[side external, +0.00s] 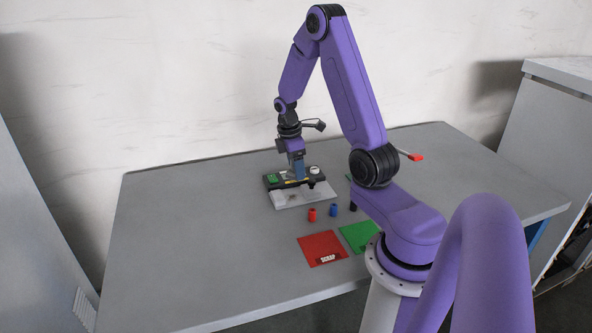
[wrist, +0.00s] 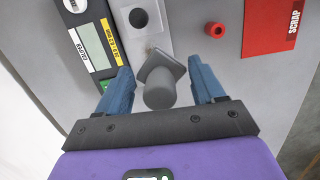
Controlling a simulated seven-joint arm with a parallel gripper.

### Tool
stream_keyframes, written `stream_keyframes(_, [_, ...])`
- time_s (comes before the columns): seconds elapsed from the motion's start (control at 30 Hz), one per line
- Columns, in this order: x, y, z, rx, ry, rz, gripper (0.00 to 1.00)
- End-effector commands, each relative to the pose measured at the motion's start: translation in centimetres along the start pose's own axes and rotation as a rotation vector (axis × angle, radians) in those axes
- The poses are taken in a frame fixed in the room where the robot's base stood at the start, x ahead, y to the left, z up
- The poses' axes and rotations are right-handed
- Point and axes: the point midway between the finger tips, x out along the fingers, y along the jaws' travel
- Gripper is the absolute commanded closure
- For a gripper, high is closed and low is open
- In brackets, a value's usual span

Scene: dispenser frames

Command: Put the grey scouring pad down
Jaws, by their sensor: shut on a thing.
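In the wrist view a grey piece, which I take for the scouring pad (wrist: 161,78), sits between my blue fingertips. It shows a squarish plate with a round stub pointing toward the camera. My gripper (wrist: 161,76) is shut on it. In the side external view my gripper (side external: 297,170) points down, low over the black device at the back of the table. The pad cannot be made out there, and I cannot tell whether it touches anything below.
The black device (wrist: 95,35) has a display and yellow label; a pale plate (side external: 303,196) lies at its front. A red cylinder (side external: 312,214), blue cylinder (side external: 333,210), red SCRAP mat (side external: 322,248) and green mat (side external: 358,236) lie nearer. The table's left side is clear.

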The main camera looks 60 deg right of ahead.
Motion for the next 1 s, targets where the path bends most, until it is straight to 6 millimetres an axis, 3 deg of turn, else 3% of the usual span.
stream_keyframes(0.57, [0.0,-0.3,-0.7,0.024,0.002,-0.004,0.56])
stream_keyframes(0.77, [0.0,-2.4,-4.3,0.198,0.015,-0.029,0.56])
stream_keyframes(1.0, [0.0,-6.4,-9.6,0.496,0.016,-0.076,0.56])
